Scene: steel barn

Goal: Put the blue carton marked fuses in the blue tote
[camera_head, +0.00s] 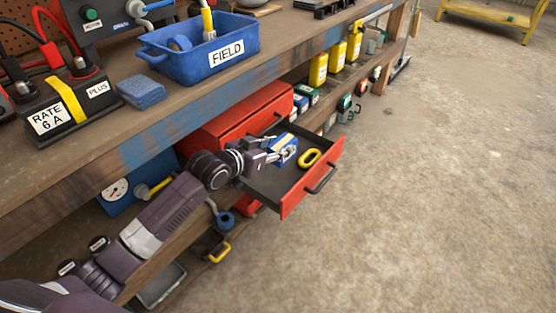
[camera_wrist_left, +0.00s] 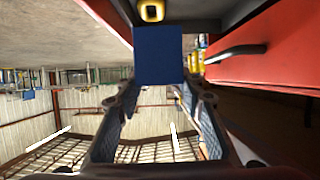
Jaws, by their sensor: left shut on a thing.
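The blue carton (camera_head: 284,143) is in my left gripper (camera_head: 279,155), at the open red drawer (camera_head: 295,199) under the bench. The carton has a pale and yellow marking that is too small to read. In the left wrist view the carton (camera_wrist_left: 158,55) shows as a plain dark blue face between the two fingers of my left gripper (camera_wrist_left: 157,92). The blue tote (camera_head: 182,67), labelled FIELD, stands on the bench top above, with a blue roll and a yellow-handled thing inside. My right gripper is not in view.
A yellow ring (camera_head: 309,158) lies in the drawer beside the carton. The bench's front edge (camera_head: 190,126) lies between drawer and tote. A blue sponge (camera_head: 141,92) and a black RATE 6 A box (camera_head: 62,105) stand left of the tote. Yellow bottles (camera_head: 337,57) line the shelf.

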